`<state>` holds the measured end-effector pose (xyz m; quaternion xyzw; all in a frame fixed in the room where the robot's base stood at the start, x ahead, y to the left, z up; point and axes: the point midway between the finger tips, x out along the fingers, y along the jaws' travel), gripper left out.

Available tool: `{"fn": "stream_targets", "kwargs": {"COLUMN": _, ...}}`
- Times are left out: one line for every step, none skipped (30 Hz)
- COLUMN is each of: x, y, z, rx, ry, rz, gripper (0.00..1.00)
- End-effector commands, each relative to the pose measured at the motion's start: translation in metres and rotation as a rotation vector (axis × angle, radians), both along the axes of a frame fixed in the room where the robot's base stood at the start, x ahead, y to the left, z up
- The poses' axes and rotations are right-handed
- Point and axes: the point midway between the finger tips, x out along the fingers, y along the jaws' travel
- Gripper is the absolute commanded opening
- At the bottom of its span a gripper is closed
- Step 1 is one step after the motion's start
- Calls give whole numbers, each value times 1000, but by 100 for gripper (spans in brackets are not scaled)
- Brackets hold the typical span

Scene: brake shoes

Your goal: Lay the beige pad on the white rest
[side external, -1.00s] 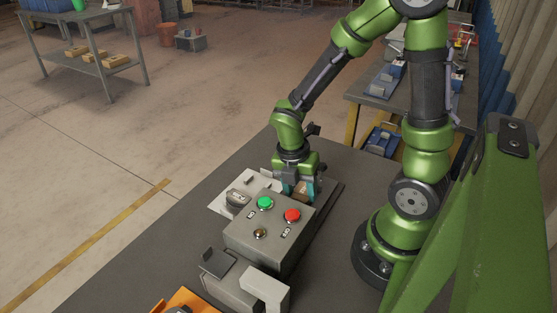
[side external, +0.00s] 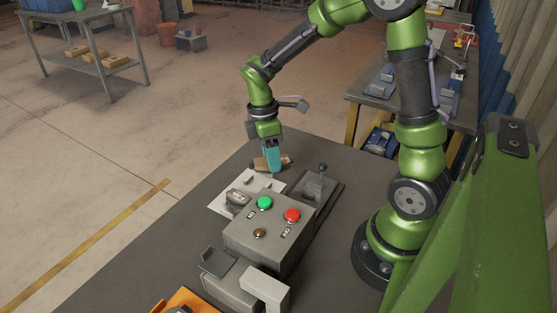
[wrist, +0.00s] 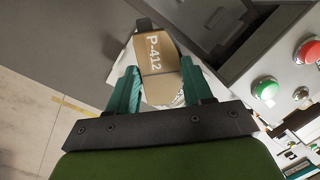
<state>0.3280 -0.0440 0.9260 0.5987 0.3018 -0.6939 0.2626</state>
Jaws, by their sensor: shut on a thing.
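The beige pad (wrist: 160,52), marked P-412, sits between the teal fingers of my gripper (wrist: 157,82) in the wrist view. In the side view my gripper (side external: 272,166) points down, shut on the pad (side external: 286,159), whose ends stick out on both sides. The pad is over or just behind the far end of a white plate (side external: 222,207), which looks like the white rest. White surface (wrist: 121,47) also shows around the pad in the wrist view. I cannot tell whether the pad touches it.
A dark curved part (side external: 238,198) lies on the white plate. A grey control box (side external: 262,222) with green, red and dark buttons stands in front. A grey fixture with a black knob (side external: 322,168) is to the right. Bare grey table (side external: 130,250) lies to the left.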

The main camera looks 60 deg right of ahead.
Motion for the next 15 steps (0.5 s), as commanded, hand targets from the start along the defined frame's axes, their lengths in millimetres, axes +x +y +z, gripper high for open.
{"fn": "stream_targets", "kwargs": {"x": 11, "y": -3, "z": -4, "rx": 0, "ry": 0, "rz": -120, "gripper": 0}}
{"fn": "stream_targets", "kwargs": {"x": 16, "y": -4, "z": -5, "rx": -2, "ry": -2, "rz": -193, "gripper": 0}}
{"fn": "stream_targets", "kwargs": {"x": 23, "y": -4, "z": -6, "rx": -4, "ry": -3, "rz": -285, "gripper": 0}}
{"fn": "stream_targets", "kwargs": {"x": 27, "y": -5, "z": -7, "rx": -5, "ry": -4, "rz": -350, "gripper": 0}}
{"fn": "stream_targets", "kwargs": {"x": 32, "y": -6, "z": -7, "rx": -6, "ry": -4, "rz": -410, "gripper": 0}}
{"fn": "stream_targets", "kwargs": {"x": 36, "y": -6, "z": -7, "rx": -9, "ry": -6, "rz": -484, "gripper": 0}}
{"fn": "stream_targets", "kwargs": {"x": 40, "y": -6, "z": -6, "rx": -10, "ry": -7, "rz": -533, "gripper": 0}}
{"fn": "stream_targets", "kwargs": {"x": 42, "y": -6, "z": -5, "rx": -12, "ry": -8, "rz": -577, "gripper": 0}}
{"fn": "stream_targets", "kwargs": {"x": 45, "y": -6, "z": -3, "rx": -13, "ry": -8, "rz": -630, "gripper": 0}}
{"fn": "stream_targets", "kwargs": {"x": 46, "y": -6, "z": -3, "rx": -15, "ry": -8, "rz": -663, "gripper": 0}}
{"fn": "stream_targets", "kwargs": {"x": 47, "y": -5, "z": -2, "rx": -16, "ry": -8, "rz": -690, "gripper": 0}}
{"fn": "stream_targets", "kwargs": {"x": 47, "y": -5, "z": -2, "rx": -17, "ry": -8, "rz": -720, "gripper": 0}}
{"fn": "stream_targets", "kwargs": {"x": 47, "y": -5, "z": -2, "rx": -19, "ry": -9, "rz": -736, "gripper": 0}}
{"fn": "stream_targets", "kwargs": {"x": 47, "y": -5, "z": -2, "rx": -20, "ry": -8, "rz": -748, "gripper": 0}}
{"fn": "stream_targets", "kwargs": {"x": 47, "y": -5, "z": -3, "rx": -22, "ry": -8, "rz": -760, "gripper": 0}}
